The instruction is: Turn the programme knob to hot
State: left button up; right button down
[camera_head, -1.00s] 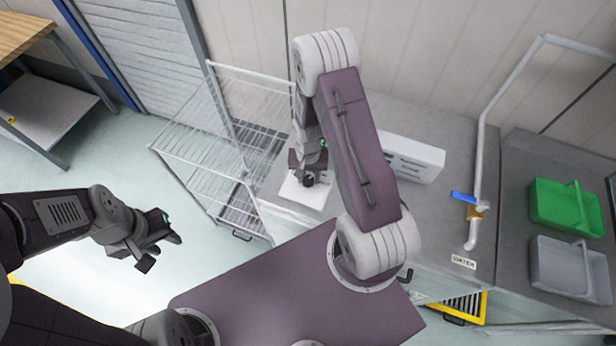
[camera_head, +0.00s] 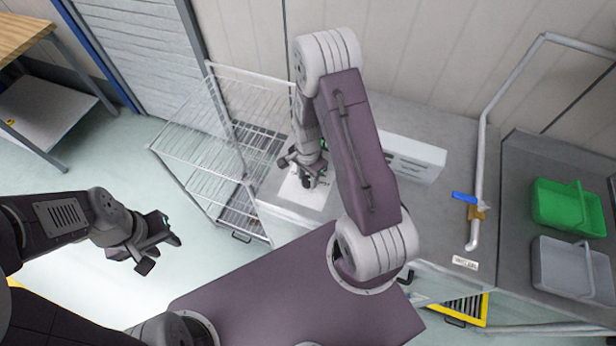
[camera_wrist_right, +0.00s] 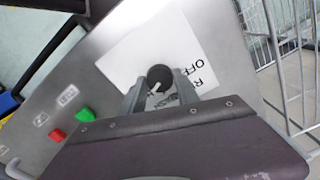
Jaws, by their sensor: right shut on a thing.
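The programme knob (camera_wrist_right: 159,76) is a black round knob with a pale mark, on a white label plate (camera_wrist_right: 135,52) in the right wrist view. The plate carries the letters "OFF" and "R"; more lettering between the fingers is partly hidden. My right gripper (camera_wrist_right: 160,90) has a finger on each side of the knob and is shut on it. In the head view my right gripper (camera_head: 307,181) is over the white plate (camera_head: 297,198), and the knob is hard to make out there. My left gripper (camera_head: 161,251) is open and empty, out over the floor.
A green button (camera_wrist_right: 85,114) and a red button (camera_wrist_right: 57,135) sit on the same panel. A wire rack (camera_head: 205,150) stands left of the counter. A white box (camera_head: 412,160), a pipe with a blue-handled valve (camera_head: 466,197) and green (camera_head: 565,205) and grey (camera_head: 570,265) bins are to the right.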

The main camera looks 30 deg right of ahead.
aim_at(308, 180)
dwell(0.4)
jog(key=c, duration=1)
grip_release()
jog(key=shift+o, duration=0.5)
jog(key=shift+a, duration=0.1)
jog(key=shift+r, duration=0.1)
jog(key=shift+r, duration=0.25)
notch_tip(308, 180, up, 8)
jog(key=b, duration=0.1)
jog(key=shift+r, duration=0.25)
